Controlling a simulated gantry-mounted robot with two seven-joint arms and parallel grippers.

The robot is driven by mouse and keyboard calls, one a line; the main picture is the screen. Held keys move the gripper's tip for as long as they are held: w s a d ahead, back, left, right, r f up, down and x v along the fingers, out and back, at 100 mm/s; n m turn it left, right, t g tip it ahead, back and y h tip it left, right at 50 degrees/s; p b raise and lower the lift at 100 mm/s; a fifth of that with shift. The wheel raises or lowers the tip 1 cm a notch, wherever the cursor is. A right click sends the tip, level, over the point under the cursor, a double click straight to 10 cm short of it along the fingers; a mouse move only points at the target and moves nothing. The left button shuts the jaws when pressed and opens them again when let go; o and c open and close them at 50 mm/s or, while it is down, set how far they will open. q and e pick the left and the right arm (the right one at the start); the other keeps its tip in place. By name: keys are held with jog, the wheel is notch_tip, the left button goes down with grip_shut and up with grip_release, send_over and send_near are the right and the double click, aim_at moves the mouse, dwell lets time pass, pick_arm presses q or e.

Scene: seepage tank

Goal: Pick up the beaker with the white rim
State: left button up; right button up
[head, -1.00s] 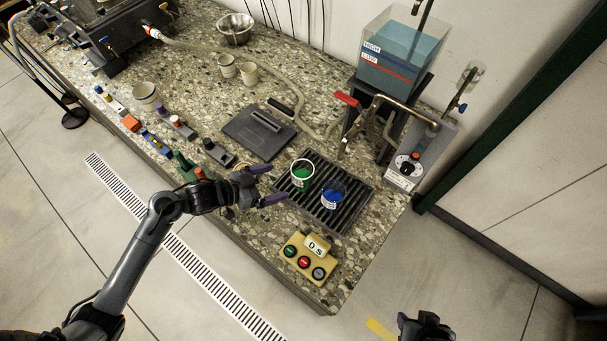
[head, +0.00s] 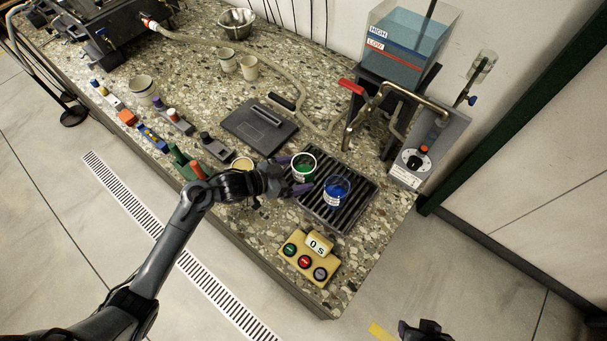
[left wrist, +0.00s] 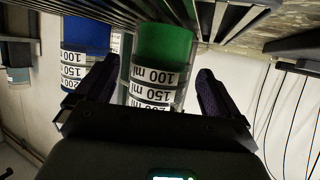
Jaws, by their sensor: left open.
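The beaker with the white rim (head: 304,168) holds green liquid and stands upright on the slotted black drain tray (head: 340,223). It also shows in the left wrist view (left wrist: 162,62), where the picture is upside down and its volume bands are visible. My left gripper (head: 292,176) is open at this beaker, with one purple finger on either side of it in the left wrist view (left wrist: 156,80). I cannot tell whether the fingers touch it. My right gripper (head: 426,330) is at the bottom edge, cut off, its jaws unclear.
A beaker of blue liquid (head: 336,189) stands close beside, right of the green one. A yellow timer box (head: 310,258) with buttons sits in front of the tray. A metal tap pipe (head: 402,92) and the water tank (head: 405,45) stand behind. A dark flat plate (head: 258,128) lies left.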

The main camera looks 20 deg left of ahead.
pick_arm(q)
jog(key=shift+x, duration=1.4)
jog(key=c, duration=1.2)
